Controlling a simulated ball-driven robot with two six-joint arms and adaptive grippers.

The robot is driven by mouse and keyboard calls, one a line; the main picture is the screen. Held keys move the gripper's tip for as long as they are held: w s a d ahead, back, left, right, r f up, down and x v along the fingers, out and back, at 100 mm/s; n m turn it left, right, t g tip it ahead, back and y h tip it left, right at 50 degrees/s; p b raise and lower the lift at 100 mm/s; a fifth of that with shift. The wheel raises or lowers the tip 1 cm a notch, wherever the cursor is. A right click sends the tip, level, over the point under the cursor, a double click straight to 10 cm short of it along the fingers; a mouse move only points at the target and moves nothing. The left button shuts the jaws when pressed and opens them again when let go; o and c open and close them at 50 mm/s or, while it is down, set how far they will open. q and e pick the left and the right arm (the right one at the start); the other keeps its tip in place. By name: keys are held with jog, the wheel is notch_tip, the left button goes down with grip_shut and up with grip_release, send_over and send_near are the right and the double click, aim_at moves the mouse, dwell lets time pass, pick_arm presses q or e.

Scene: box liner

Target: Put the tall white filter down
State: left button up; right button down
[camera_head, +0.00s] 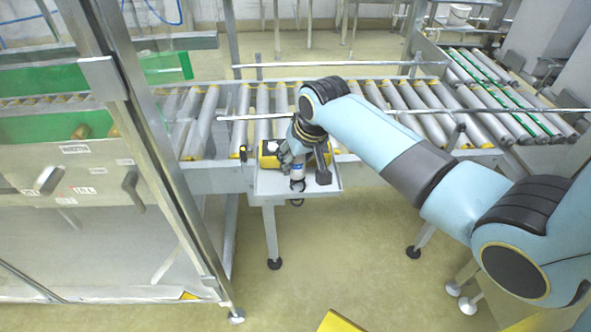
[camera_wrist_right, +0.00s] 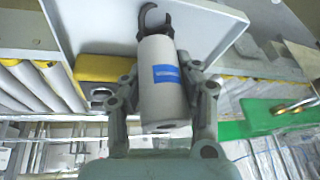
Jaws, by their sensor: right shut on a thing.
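The tall white filter (camera_wrist_right: 163,100) is a white cylinder with a blue label and a black hook-like piece at one end, seen large in the right wrist view. My right gripper (camera_wrist_right: 160,88) is shut on it, with one finger on each side. In the head view the filter (camera_head: 297,174) shows small below my right gripper (camera_head: 291,160), over the small grey shelf (camera_head: 265,186) at the front of the conveyor. I cannot tell whether the filter touches the shelf. My left gripper is not in view.
A yellow item (camera_head: 268,154) with a dark front sits at the back left of the shelf, close to my gripper. The roller conveyor (camera_head: 415,97) runs behind. A metal-framed enclosure (camera_head: 150,150) stands on the left. The shelf's front left part looks bare.

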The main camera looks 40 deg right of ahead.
aim_at(296, 171)
notch_tip(296, 171, down, 3)
jog(key=shift+f, duration=0.1)
jog(key=shift+s, duration=0.1)
jog(key=c, duration=1)
grip_release()
jog(key=shift+f, duration=0.1)
jog(key=p+v, duration=0.2)
jog(key=v, duration=1)
